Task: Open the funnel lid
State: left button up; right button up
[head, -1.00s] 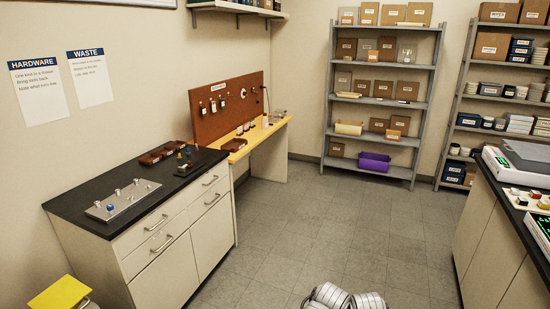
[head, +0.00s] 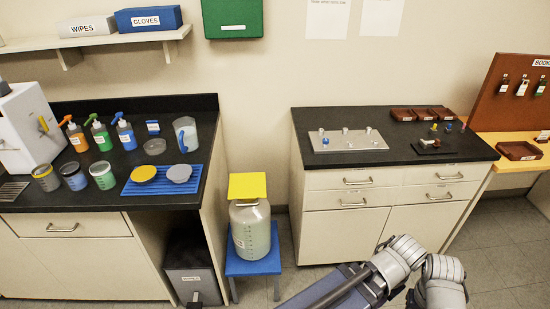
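The funnel lid is a yellow square plate (head: 247,186) lying about flat on top of a translucent waste bottle (head: 251,232). The lid looks closed. Any funnel under it is hidden. The bottle stands upright on a blue stool (head: 248,263) between two black-topped counters. Grey and white links of my own arm show at the bottom right, to the right of the stool and apart from it. No gripper fingers show.
The left counter (head: 108,192) carries spray bottles, jars and a blue rack (head: 163,181). The right counter (head: 296,132) holds a metal plate with small parts. A dark bin (head: 190,270) stands left of the stool. A shelf (head: 100,38) hangs above the left counter.

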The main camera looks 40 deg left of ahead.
aim_at(242, 186)
jog(key=i+l+u, duration=0.65)
jog(key=l+u, duration=0.25)
jog(key=j, duration=0.35)
jog(key=i+j, duration=0.1)
jog(key=j, duration=0.2)
jog(key=j+u, duration=0.05)
